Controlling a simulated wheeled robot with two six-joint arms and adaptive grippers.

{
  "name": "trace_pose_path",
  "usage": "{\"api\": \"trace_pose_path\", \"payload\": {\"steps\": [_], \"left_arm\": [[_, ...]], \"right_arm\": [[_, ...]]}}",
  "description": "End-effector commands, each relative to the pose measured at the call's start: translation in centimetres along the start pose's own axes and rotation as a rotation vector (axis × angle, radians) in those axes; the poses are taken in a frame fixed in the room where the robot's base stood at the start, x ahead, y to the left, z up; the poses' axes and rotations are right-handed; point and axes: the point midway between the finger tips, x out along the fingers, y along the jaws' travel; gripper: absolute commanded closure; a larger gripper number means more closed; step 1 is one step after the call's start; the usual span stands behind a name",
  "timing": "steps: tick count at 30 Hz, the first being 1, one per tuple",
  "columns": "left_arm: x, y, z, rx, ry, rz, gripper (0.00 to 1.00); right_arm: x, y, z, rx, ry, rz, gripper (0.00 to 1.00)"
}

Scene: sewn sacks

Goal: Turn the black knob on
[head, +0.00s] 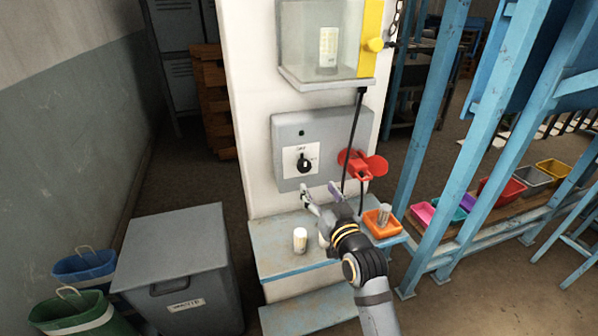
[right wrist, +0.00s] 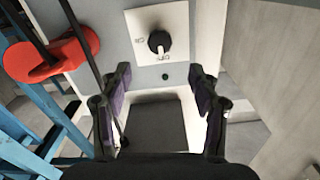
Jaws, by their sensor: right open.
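The black knob (head: 304,163) sits on a white plate (head: 292,157) on a grey box (head: 281,131) fixed to the white pillar. In the right wrist view the knob (right wrist: 159,42) shows ahead of the fingers, with its light pointer mark toward one printed label; the lettering is too small to read surely. My right gripper (head: 320,191) is open and empty, below the knob and apart from it. In the right wrist view its two fingers (right wrist: 161,97) stand wide apart with nothing between them. My left gripper is not in view.
A red lever-like part (head: 362,165) sits right of the knob, with a black cable (head: 351,140) hanging beside it. A clear case (head: 318,40) is above. A light cup (head: 300,240) and an orange tray (head: 383,223) stand on the blue-edged step below.

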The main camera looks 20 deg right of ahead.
Motion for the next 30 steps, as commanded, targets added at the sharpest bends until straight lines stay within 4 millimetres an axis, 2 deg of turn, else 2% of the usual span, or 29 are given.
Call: {"api": "trace_pose_path", "payload": {"steps": [5, 18, 23, 30], "left_arm": [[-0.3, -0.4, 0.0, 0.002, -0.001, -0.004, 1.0], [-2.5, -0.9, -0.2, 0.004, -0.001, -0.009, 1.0], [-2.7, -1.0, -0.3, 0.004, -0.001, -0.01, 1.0], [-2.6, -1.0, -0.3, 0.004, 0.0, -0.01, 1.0]], "right_arm": [[0.7, 0.0, -0.1, 0.0, 0.001, 0.0, 0.38], [9.1, 0.0, -0.2, 0.0, 0.0, 0.0, 0.38], [10.3, 0.0, 0.0, 0.0, -0.002, 0.001, 0.38], [10.5, 0.0, 0.1, 0.0, -0.002, 0.001, 0.38]]}}
